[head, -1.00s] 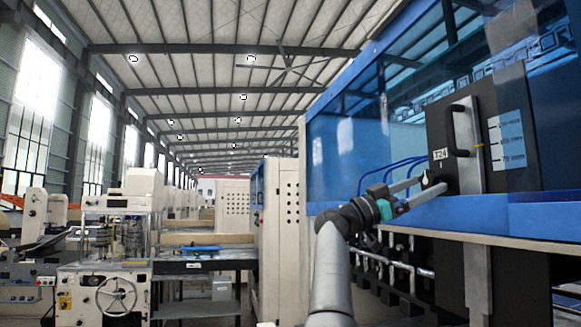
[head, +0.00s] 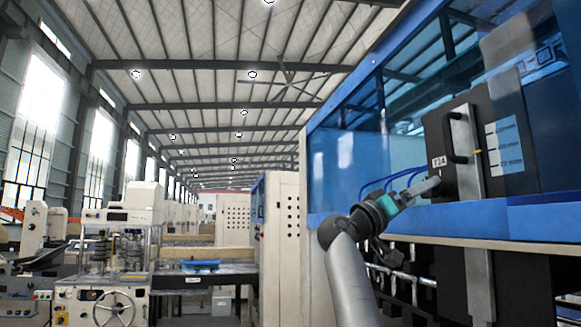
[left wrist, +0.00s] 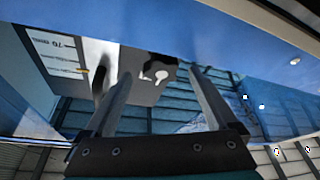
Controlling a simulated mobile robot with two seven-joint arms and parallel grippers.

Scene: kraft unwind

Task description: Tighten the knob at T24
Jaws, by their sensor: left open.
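The T24 label (head: 438,162) is on a dark panel (head: 462,115) of the blue machine at the right of the head view. The knob below it is mostly hidden behind my left gripper (head: 432,184) there. In the left wrist view the knob (left wrist: 160,64) is dark, with a white mark beside it. It shows between the two spread fingertips of my left gripper (left wrist: 160,75). The gripper is open; I cannot tell whether the fingers touch the knob. My right gripper is not in view.
A blue ledge (head: 500,218) runs below the panel. Pipes (head: 405,277) lie under it. A cream cabinet (head: 284,230) stands to the left.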

